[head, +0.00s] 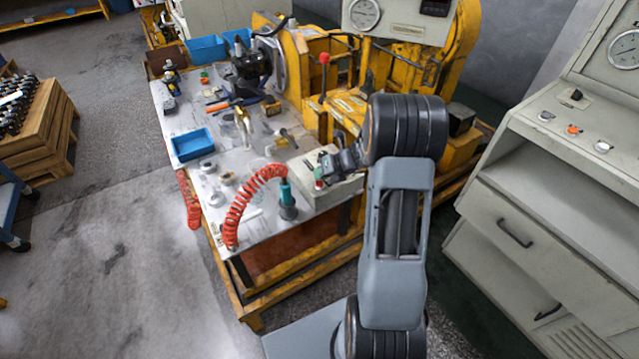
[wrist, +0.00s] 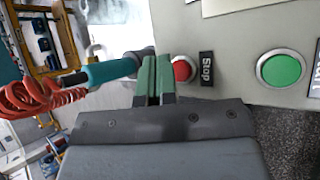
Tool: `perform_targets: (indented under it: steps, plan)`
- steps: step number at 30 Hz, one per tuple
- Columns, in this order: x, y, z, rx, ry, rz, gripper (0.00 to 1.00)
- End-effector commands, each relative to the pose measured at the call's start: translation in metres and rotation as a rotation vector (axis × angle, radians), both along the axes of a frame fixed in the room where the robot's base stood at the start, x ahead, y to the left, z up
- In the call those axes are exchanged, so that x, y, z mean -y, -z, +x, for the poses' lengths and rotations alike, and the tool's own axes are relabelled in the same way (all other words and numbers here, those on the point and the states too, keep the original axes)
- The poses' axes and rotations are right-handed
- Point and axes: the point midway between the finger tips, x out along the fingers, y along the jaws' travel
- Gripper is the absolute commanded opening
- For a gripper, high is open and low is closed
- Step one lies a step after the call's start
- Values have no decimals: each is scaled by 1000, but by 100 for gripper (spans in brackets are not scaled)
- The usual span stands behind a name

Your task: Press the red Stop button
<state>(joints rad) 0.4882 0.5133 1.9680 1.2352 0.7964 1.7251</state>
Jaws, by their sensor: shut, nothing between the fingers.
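The red Stop button (wrist: 182,70) sits in a pale ring on a grey control box (wrist: 232,38) in the wrist view. A black label (wrist: 206,69) reading "Stop" is to its right. My gripper (wrist: 154,62) is shut and empty, with its green-grey fingers just left of the red button and covering part of its left edge. I cannot tell whether the fingertips touch the button. In the head view, my gripper (head: 320,165) is over the control box (head: 335,192) at the table's near right corner, and the red button (head: 319,185) shows just below the fingers.
A green button (wrist: 281,69) is farther right on the same box. A teal air tool (head: 286,200) with a coiled red hose (head: 240,200) stands left of the box. A blue tray (head: 193,144) and small parts lie on the table (head: 190,112). A grey console (head: 560,130) stands to the right.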

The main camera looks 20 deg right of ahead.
Motion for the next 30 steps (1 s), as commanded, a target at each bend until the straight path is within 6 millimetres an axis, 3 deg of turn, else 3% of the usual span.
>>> perform_targets:
  steps: [30]
  plan:
    - [0,9,0,0,0,0,0]
